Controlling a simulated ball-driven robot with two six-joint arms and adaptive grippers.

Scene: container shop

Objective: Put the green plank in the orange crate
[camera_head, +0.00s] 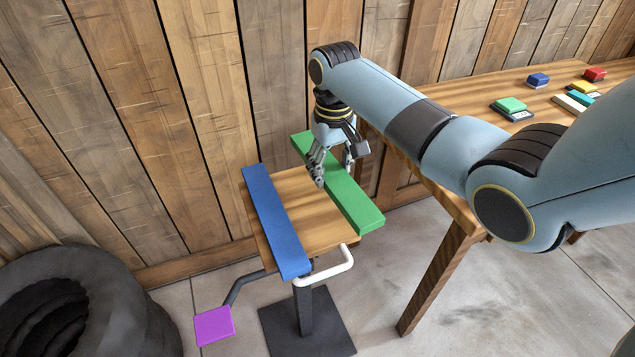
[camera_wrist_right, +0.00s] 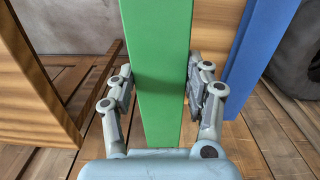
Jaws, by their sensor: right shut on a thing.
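The green plank (camera_head: 347,190) lies along the right edge of a small wooden stand top (camera_head: 310,207) in the head view. My right gripper (camera_head: 333,170) is over the plank's far half, with its fingers on either side of it. In the right wrist view my right gripper (camera_wrist_right: 163,95) is shut on the green plank (camera_wrist_right: 157,50), one finger at each long side. I cannot tell whether the plank is lifted off the stand. No orange crate shows in either view. My left gripper is not in view.
A blue plank (camera_head: 275,220) lies along the stand's left edge. A white handle (camera_head: 332,268) and a purple pad (camera_head: 214,325) stick out below. Black tires (camera_head: 130,310) stand at left. A wooden table (camera_head: 465,95) with several small coloured items is at right; a plank wall (camera_head: 180,110) stands behind.

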